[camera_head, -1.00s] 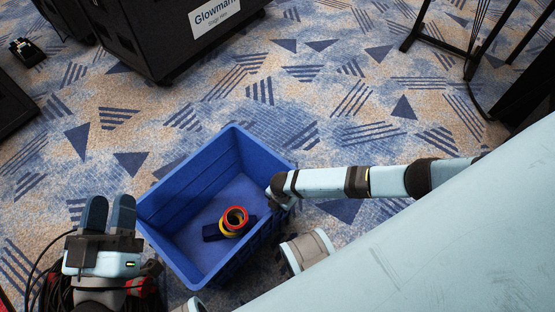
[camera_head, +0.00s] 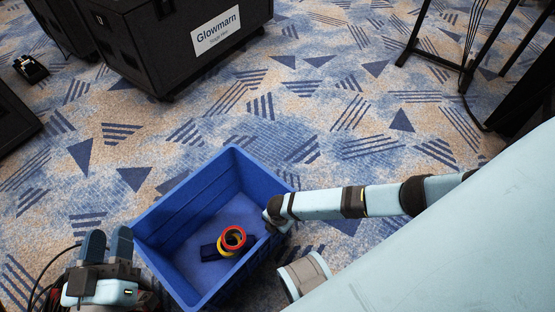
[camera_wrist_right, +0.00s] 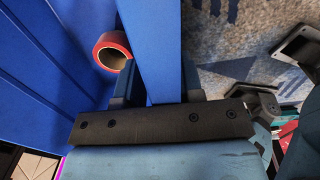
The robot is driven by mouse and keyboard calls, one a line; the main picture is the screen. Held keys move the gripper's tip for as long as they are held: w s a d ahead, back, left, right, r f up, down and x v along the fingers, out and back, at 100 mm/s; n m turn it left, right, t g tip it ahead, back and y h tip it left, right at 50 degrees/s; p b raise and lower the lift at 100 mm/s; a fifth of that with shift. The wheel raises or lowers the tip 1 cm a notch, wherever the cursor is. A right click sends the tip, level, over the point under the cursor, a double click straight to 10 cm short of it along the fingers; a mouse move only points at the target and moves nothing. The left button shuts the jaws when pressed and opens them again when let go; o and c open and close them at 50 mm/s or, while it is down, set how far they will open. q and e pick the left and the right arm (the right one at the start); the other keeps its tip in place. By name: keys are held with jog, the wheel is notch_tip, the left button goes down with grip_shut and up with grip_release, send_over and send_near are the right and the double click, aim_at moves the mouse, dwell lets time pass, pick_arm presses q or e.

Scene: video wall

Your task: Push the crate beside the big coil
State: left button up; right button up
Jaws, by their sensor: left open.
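The blue open crate (camera_head: 178,212) stands on the carpet in the middle of the head view, with a red and a yellow tape roll (camera_head: 232,238) and a dark item inside. My right gripper (camera_head: 274,216) is at the crate's right wall. In the right wrist view its fingers (camera_wrist_right: 160,90) straddle the crate's rim (camera_wrist_right: 155,45), which fills the gap between them. My left gripper (camera_head: 107,246) is open and empty, left of the crate's near left side. The big coil (camera_head: 46,292), of dark cable, is mostly hidden under it at the bottom left corner.
A black case with a Glowmarn label (camera_head: 218,31) stands beyond the crate. Black stand legs (camera_head: 437,58) are at the top right, and a dark box (camera_head: 14,122) is at the left edge. Patterned carpet (camera_head: 330,105) lies open between them.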

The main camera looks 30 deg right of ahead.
jog(key=shift+d, duration=0.1)
jog(key=shift+r, duration=0.25)
pick_arm(q)
jog(key=s+a+f+g+y+p, duration=0.2)
jog(key=a+f+g+y+p, duration=0.1)
jog(key=f, duration=0.6)
jog(key=shift+s+a+f+g+y+p, duration=0.3)
jog(key=shift+a+g+p, duration=0.4)
jog(key=shift+g+p, duration=0.45)
pick_arm(e)
notch_tip(320, 180, up, 13)
jog(key=shift+s+r, duration=0.15)
jog(key=shift+s, duration=0.2)
jog(key=shift+d, duration=0.1)
